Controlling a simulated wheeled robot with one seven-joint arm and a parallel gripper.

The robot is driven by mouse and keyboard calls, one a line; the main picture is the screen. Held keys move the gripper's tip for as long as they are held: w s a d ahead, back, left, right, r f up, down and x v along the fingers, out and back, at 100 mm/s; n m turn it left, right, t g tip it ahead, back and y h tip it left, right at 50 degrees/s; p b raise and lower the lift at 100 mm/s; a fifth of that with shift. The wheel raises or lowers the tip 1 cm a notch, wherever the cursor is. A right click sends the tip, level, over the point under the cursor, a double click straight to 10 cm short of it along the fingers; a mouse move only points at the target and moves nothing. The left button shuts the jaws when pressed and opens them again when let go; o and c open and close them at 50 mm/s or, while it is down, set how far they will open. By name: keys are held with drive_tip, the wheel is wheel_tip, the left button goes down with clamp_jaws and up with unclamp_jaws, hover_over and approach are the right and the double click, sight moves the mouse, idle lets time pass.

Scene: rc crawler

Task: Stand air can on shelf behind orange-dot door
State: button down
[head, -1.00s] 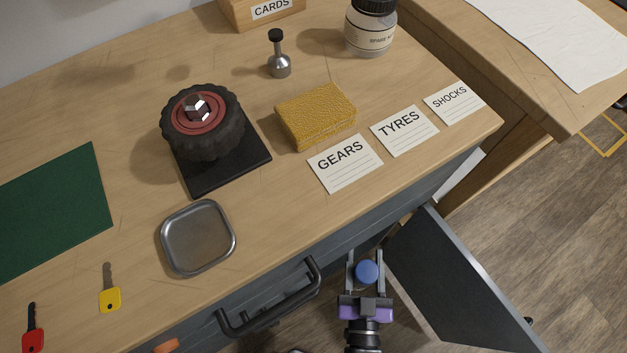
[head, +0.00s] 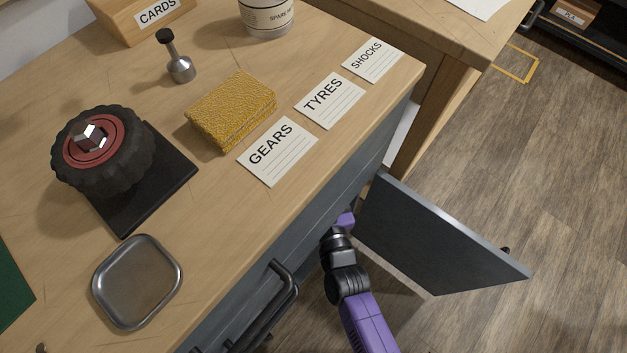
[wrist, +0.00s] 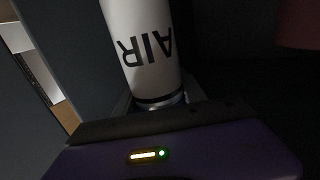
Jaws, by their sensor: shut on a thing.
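The white air can (wrist: 142,50), lettered AIR, fills the top middle of the wrist view, with its lettering upside down there. My gripper (wrist: 158,101) is shut on it near the can's lower picture end, with a finger at each side. In the head view the purple of my wrist (head: 345,220) shows at the cabinet opening, and the fingers and can are hidden inside. The cabinet door (head: 440,240) stands open to the right of my arm. No orange dot shows on its visible face. The shelf cannot be made out in the dark.
A dark red thing (wrist: 300,24) is at the upper right of the wrist view, apart from the can. The bench top (head: 215,190) overhangs my gripper, and a black handle (head: 268,310) juts out left of my arm.

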drive_tip(key=shift+w+a+f+b, duration=0.2)
drive_tip(key=shift+w+f+b, duration=0.35)
drive_tip(key=shift+f, duration=0.35)
drive_tip(key=shift+w+a+f+b, duration=0.15)
drive_tip(key=shift+w+f+b, duration=0.4)
drive_tip(key=shift+f, duration=0.3)
drive_tip(key=shift+f, duration=0.2)
drive_tip(key=c, duration=0.7)
unclamp_jaws()
drive_tip(key=shift+o, duration=0.2)
drive_tip(key=p+v, duration=0.2)
drive_tip(key=v, duration=1)
drive_tip(key=shift+r, duration=0.15)
